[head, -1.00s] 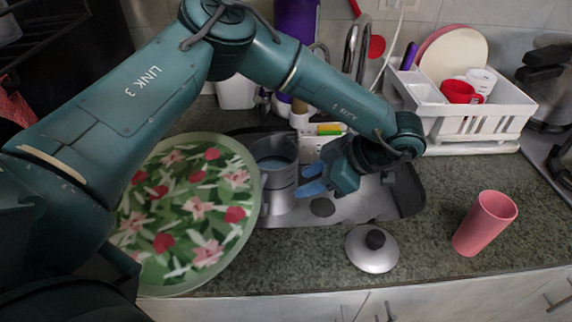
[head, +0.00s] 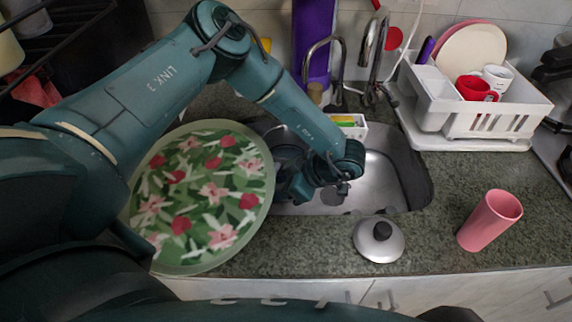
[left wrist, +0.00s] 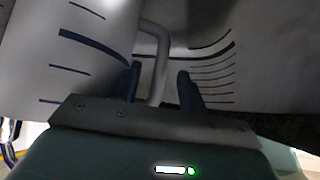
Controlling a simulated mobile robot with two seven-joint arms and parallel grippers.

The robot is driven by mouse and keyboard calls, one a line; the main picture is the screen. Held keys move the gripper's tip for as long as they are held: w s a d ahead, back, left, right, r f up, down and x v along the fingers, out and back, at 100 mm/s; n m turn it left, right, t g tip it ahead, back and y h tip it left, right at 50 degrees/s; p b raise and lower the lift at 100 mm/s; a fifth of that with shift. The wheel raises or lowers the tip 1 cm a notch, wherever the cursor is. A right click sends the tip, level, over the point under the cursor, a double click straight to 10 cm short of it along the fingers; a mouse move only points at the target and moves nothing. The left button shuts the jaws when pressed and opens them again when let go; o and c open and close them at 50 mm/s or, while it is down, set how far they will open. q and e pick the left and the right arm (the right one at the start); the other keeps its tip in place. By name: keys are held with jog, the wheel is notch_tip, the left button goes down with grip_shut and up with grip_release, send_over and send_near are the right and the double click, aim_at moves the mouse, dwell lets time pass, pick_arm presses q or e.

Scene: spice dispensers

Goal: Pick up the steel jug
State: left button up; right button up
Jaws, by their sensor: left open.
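The steel jug (left wrist: 70,65) fills much of the left wrist view, a grey metal body with dark level marks. Its bent tube handle (left wrist: 155,65) shows between the two fingers of my left gripper (left wrist: 160,87). The fingers are open, one on each side of the handle; I cannot tell whether they touch it. In the head view my left gripper (head: 288,183) is at the left part of the sink, and the jug is mostly hidden behind the arm and gripper. My right gripper is out of view.
A round floral tray (head: 267,200) is just left of the gripper. A pot lid (head: 378,240) and a pink cup (head: 490,220) stand on the counter to the right. The sink (head: 395,180) has free room on its right. A dish rack (head: 490,120) stands behind.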

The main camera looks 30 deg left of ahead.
pick_arm(q)
jog(key=shift+a+f, duration=0.15)
grip_shut()
dwell(0.4)
dwell(0.9)
jog(key=shift+w, duration=0.15)
